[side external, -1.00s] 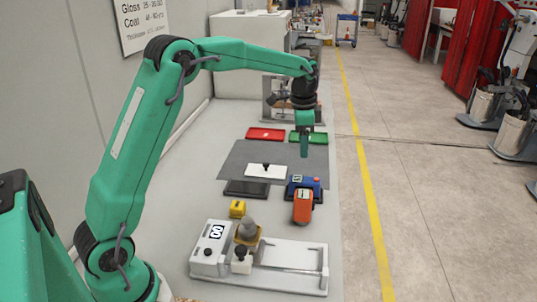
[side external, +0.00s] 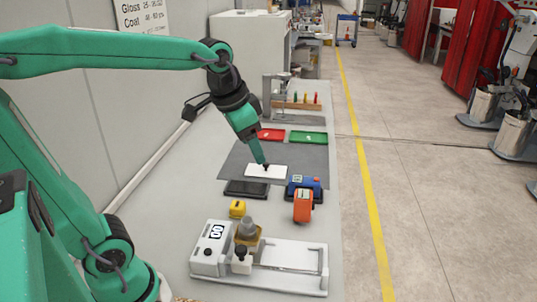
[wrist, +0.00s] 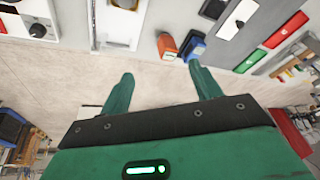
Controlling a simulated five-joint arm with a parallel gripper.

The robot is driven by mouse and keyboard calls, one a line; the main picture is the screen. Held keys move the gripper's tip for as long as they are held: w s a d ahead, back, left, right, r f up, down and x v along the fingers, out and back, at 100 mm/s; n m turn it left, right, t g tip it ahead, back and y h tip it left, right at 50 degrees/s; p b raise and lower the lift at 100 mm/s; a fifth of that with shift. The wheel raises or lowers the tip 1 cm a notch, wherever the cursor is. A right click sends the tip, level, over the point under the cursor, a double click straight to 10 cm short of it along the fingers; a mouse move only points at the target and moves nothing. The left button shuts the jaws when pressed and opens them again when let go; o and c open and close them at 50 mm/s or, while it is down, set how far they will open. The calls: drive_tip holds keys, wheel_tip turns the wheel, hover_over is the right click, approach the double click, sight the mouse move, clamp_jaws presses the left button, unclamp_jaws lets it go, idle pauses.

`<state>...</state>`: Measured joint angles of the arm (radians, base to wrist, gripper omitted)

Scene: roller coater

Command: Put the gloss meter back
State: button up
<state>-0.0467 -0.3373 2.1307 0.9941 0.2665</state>
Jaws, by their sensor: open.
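A blue device (side external: 306,183) with a small display stands on a dark base at the right of the bench. An orange device (side external: 303,206) with a small screen is directly in front of it. I cannot tell for certain which is the gloss meter. Both show in the wrist view, blue (wrist: 194,46) and orange (wrist: 167,46). My gripper (side external: 264,164) points down over a white panel (side external: 267,172) with a black knob, left of the blue device. In the wrist view its two fingers (wrist: 162,85) are apart with nothing between them.
A white coater (side external: 290,254) fills the front. A grey stand (side external: 280,118) is farther back.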

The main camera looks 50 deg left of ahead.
drive_tip(key=s+d+f+n+t, duration=0.1)
drive_tip(key=s+f+n, duration=0.1)
drive_tip(key=s, duration=0.7)
drive_tip(key=shift+s+d+f+n+t, duration=0.3)
drive_tip(key=shift+s+f, duration=0.1)
drive_tip(key=shift+f, duration=0.4)
